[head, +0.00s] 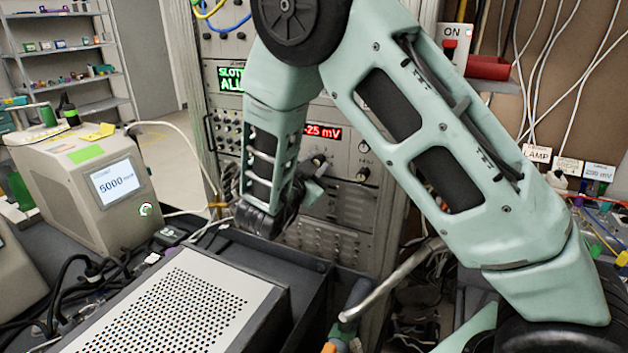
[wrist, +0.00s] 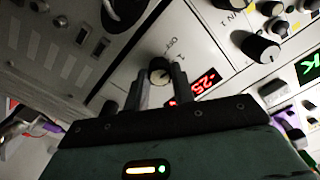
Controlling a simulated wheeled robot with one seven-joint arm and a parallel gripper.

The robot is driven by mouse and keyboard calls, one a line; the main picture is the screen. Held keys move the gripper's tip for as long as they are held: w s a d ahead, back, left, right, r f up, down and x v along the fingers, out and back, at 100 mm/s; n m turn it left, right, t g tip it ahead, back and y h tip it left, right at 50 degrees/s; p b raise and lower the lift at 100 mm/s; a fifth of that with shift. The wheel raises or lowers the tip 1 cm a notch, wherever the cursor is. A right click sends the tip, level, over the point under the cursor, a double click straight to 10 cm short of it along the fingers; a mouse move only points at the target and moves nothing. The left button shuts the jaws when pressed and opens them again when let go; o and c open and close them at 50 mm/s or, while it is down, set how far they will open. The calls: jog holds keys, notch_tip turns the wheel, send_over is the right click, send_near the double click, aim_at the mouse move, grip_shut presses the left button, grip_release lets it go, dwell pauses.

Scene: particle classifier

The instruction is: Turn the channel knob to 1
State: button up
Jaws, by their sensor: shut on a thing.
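A dark, light-faced knob (wrist: 159,70) sits on the pale rack panel beside the red display (wrist: 208,82). Small print beside it looks like OFF, with a mark like 1; I cannot read for sure where the knob points. My gripper (wrist: 161,82) has its two fingers on either side of this knob and is shut on it. In the head view my gripper (head: 314,172) is at the rack front, just below the red display (head: 322,132) reading -25 mV. The fingers and arm partly hide the knob there.
Another knob (head: 363,174) is on the panel to the right. A beige box (head: 70,195) with a 5000 screen stands at left. A perforated metal box (head: 178,300) is in front.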

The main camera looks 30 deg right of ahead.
jog(key=m+b, duration=0.3)
jog(key=b, duration=0.1)
jog(key=shift+f, duration=0.15)
dwell(0.4)
jog(key=o, duration=1)
jog(key=b+v, duration=0.2)
jog(key=v, duration=1.5)
jog(key=shift+s+a+b, duration=0.2)
jog(key=shift+b, duration=0.1)
